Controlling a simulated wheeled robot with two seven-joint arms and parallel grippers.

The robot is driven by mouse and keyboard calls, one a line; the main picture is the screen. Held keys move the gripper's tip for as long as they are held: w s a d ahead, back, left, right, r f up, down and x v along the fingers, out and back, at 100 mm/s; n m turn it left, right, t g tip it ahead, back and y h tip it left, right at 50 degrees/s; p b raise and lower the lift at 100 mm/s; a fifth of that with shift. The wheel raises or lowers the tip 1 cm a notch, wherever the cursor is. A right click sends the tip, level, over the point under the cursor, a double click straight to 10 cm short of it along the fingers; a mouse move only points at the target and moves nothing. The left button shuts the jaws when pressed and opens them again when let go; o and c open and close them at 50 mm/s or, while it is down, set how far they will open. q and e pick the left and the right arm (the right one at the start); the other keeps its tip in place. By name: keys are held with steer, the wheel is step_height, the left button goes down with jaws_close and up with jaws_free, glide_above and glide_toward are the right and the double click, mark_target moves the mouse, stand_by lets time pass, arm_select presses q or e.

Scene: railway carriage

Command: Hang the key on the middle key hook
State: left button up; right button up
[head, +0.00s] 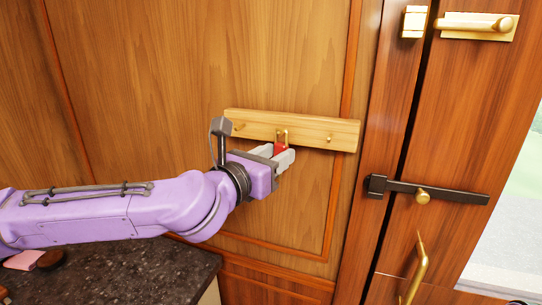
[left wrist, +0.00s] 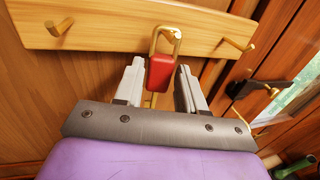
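The key has a red head (left wrist: 160,72) and a brass loop (left wrist: 178,38) above it; in the head view its red part (head: 279,148) shows at the gripper. The loop is upright at the middle hook of the wooden rail (head: 345,134) and appears to be around that hook, which is mostly hidden by it. A brass piece shows below the red head. My left gripper (left wrist: 160,84) has its fingers on either side of the red head, with a visible gap on each side, so it is open. It also shows in the head view (head: 284,155).
The left hook (left wrist: 60,27) and right hook (left wrist: 237,45) are bare. Right of the rail is a door with a black latch bar (head: 440,190) and a brass handle (head: 417,268). A dark countertop (head: 130,275) lies below my left arm.

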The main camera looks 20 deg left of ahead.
arm_select(q)
steer(key=shift+o, duration=1)
steer(key=shift+s, duration=0.1)
steer(key=b+v, duration=0.4)
steer(key=v, duration=0.6)
steer(key=shift+s+a, duration=0.15)
